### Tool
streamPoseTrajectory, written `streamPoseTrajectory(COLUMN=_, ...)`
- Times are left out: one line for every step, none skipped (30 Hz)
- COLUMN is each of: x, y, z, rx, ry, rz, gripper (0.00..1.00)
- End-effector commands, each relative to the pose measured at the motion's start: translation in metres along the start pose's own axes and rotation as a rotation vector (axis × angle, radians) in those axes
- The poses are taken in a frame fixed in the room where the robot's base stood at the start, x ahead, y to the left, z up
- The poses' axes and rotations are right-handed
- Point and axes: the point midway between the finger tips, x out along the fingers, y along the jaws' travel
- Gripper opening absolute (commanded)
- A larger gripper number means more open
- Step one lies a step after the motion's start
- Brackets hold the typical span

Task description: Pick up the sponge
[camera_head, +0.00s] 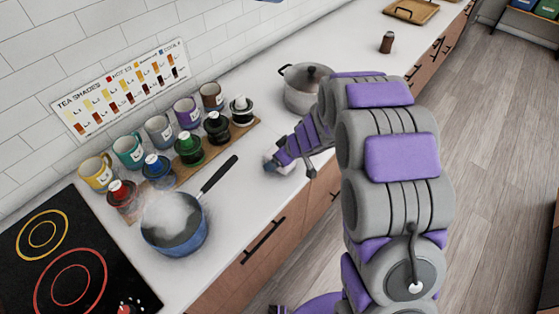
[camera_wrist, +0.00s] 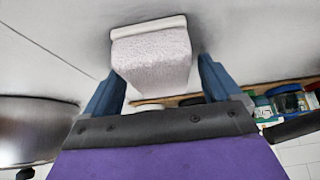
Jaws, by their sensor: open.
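The sponge (camera_wrist: 152,58) is a pale, rough-textured block with a smooth white layer along one edge, seen in the wrist view. It lies on the white counter between the two blue fingers of my gripper (camera_wrist: 157,75). The fingers stand apart, one on each side of it, with a visible gap on at least the right side. In the head view my gripper (camera_head: 272,164) is low at the counter, in front of the pot. The sponge is mostly hidden there by the gripper.
A lidded grey pot (camera_head: 304,90) stands just behind my gripper. A steaming blue saucepan (camera_head: 176,240) with its handle toward the gripper is at the left. Clear counter lies at the right, beside a brown shaker (camera_head: 387,42).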

Motion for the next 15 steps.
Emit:
streamPoseTrajectory(x=0.0001, y=0.0001, z=0.0002, rx=0.000, ry=0.000, rz=0.000, gripper=0.90)
streamPoseTrajectory(x=0.0001, y=0.0001, z=0.0001, rx=0.000, ry=0.000, rz=0.000, gripper=0.87)
streamPoseTrajectory(x=0.0000, y=0.0001, z=0.0001, rx=0.000, ry=0.000, rz=0.000, gripper=0.83)
streamPoseTrajectory(x=0.0000, y=0.0001, z=0.0001, rx=0.000, ry=0.000, rz=0.000, gripper=0.80)
streamPoseTrajectory(x=0.0000, y=0.0001, z=0.0001, rx=0.000, ry=0.000, rz=0.000, gripper=0.77)
streamPoseTrajectory(x=-0.0001, y=0.0000, z=0.0001, rx=0.000, ry=0.000, rz=0.000, gripper=0.73)
streamPoseTrajectory(x=-0.0001, y=0.0001, z=0.0001, rx=0.000, ry=0.000, rz=0.000, gripper=0.70)
streamPoseTrajectory(x=-0.0001, y=0.0000, z=0.0001, rx=0.000, ry=0.000, rz=0.000, gripper=0.68)
streamPoseTrajectory(x=-0.0002, y=0.0000, z=0.0001, rx=0.000, ry=0.000, rz=0.000, gripper=0.64)
streamPoseTrajectory(x=-0.0002, y=0.0000, z=0.0001, rx=0.000, ry=0.000, rz=0.000, gripper=0.61)
streamPoseTrajectory(x=-0.0002, y=0.0000, z=0.0001, rx=0.000, ry=0.000, rz=0.000, gripper=0.58)
streamPoseTrajectory(x=-0.0003, y=-0.0001, z=0.0001, rx=0.000, ry=0.000, rz=0.000, gripper=0.54)
streamPoseTrajectory(x=-0.0003, y=-0.0001, z=0.0000, rx=0.000, ry=0.000, rz=0.000, gripper=0.51)
streamPoseTrajectory(x=-0.0003, y=-0.0001, z=0.0000, rx=0.000, ry=0.000, rz=0.000, gripper=0.48)
streamPoseTrajectory(x=-0.0003, y=0.0000, z=0.0000, rx=0.000, ry=0.000, rz=0.000, gripper=0.45)
